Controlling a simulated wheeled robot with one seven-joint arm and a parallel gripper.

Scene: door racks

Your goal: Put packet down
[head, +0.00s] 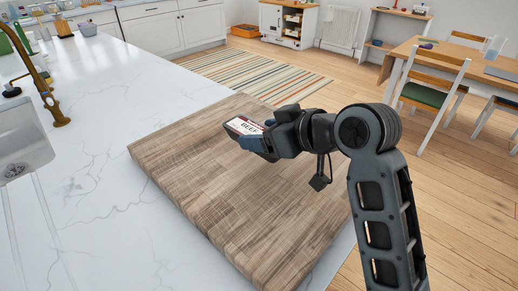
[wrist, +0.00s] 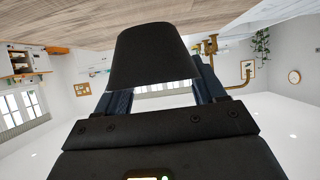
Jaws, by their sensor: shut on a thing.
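The packet (head: 243,127) shows in the head view as a small box with a white label that reads "BEEF" and a dark red edge. My gripper (head: 262,143) is shut on it and holds it over the wooden board (head: 200,180). In the wrist view the packet (wrist: 152,60) is a dark shape between the two fingers of my gripper (wrist: 158,92). I cannot tell how far the packet is above the board. Its lower side is hidden.
The thick board lies on a white marble counter (head: 95,150). The board is otherwise bare. A brass tap (head: 45,90) and a sink (head: 22,145) are at the left. Beyond the counter are a striped rug (head: 255,75) and a table with chairs (head: 430,85).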

